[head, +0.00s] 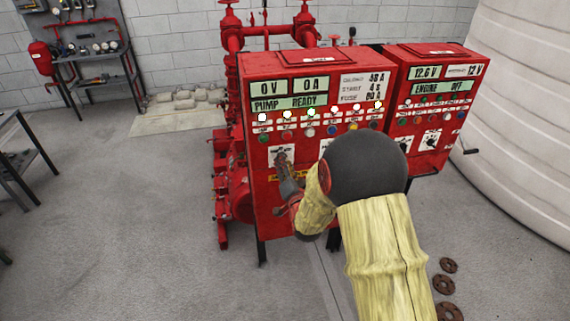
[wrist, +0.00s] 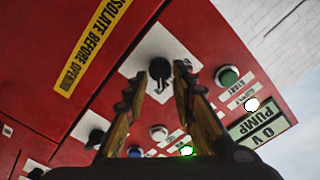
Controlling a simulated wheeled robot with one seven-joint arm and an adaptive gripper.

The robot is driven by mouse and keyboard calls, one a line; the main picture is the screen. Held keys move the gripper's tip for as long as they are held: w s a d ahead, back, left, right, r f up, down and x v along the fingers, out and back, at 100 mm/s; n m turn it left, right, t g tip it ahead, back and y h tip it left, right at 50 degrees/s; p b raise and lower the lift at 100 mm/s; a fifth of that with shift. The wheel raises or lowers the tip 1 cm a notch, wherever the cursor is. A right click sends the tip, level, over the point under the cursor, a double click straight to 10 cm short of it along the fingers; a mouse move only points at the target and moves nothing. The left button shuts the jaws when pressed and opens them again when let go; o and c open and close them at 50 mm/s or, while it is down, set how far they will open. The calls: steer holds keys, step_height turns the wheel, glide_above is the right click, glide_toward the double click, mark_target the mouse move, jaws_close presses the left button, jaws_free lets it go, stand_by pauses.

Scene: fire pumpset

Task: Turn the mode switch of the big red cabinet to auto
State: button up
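The big red cabinet (head: 255,205) stands in the middle of the head view. Its mode switch (wrist: 159,69) is a black knob on a white plate, seen in the wrist view; its exact setting is hard to read. My gripper (wrist: 158,80) is open, with one finger at each side just below the knob in that picture. A small gap shows between the fingers and the knob, and I cannot tell whether they touch. In the head view my gripper (head: 281,160) reaches the cabinet's left white plate and mostly hides the switch.
A smaller red cabinet (head: 436,85) stands to the right, before a large pale tank (head: 520,110). Lit lamps and a green button (wrist: 228,76) sit near the switch. Red pump pipes (head: 232,40) stand behind.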

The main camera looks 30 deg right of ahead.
steer(key=v, duration=1.1)
steer(key=shift+s, duration=0.25)
steer(key=shift+a, duration=0.1)
